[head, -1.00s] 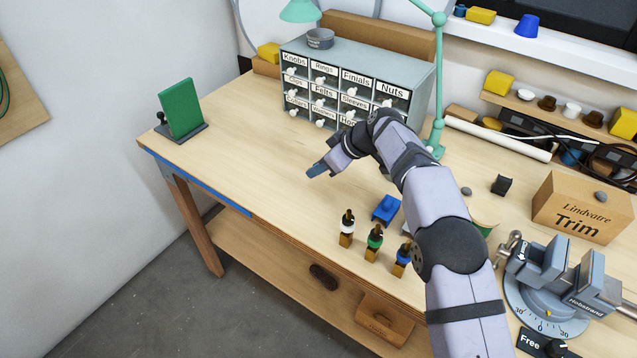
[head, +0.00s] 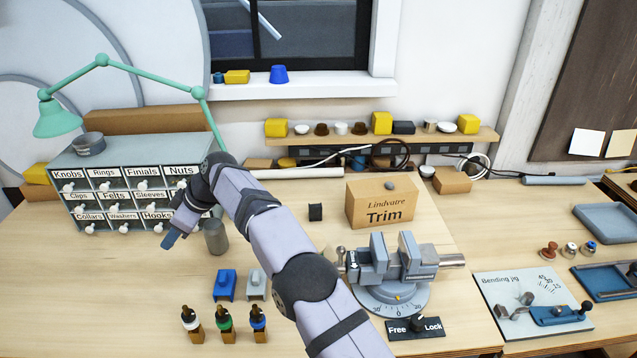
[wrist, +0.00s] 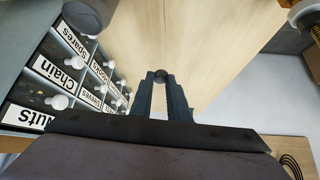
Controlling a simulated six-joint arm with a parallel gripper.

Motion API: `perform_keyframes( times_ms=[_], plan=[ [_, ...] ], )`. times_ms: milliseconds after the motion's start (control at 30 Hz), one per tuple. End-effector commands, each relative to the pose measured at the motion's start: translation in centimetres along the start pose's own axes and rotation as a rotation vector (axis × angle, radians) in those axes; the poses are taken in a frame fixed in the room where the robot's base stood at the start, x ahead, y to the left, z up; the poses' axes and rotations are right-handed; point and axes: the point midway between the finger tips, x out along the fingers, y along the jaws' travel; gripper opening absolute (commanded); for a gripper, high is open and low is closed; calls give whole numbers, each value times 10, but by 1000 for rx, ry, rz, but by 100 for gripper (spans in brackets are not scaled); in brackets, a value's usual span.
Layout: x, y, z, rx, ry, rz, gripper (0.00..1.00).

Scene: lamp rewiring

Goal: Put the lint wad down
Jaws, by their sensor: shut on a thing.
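My gripper (head: 171,238) is shut, with its fingers pointing down and left, in front of the right side of the drawer cabinet in the head view. In the wrist view a small dark round lump, seemingly the lint wad (wrist: 160,75), sits between the tips of the fingers. It is too small to make out in the head view. The pale wooden bench top (head: 120,290) lies below the gripper; I cannot tell the height of the gap.
The labelled drawer cabinet (head: 130,160) stands behind the gripper. A grey cylinder (head: 217,238) is close to its right. Blue (head: 226,284) and grey (head: 257,283) blocks and several dropper bottles (head: 224,324) stand nearer the front. The bench's left part is clear.

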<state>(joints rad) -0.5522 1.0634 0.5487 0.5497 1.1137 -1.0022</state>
Motion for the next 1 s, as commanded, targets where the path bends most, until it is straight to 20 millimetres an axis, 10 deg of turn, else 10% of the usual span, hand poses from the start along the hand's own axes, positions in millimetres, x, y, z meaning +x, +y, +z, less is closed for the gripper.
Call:
perform_keyframes(
  times_ms=[400,1000],
  plan=[
    [-114,119,71,190,-2,159,0],
    [-247,200,188,392,-9,326,0]
  ],
)
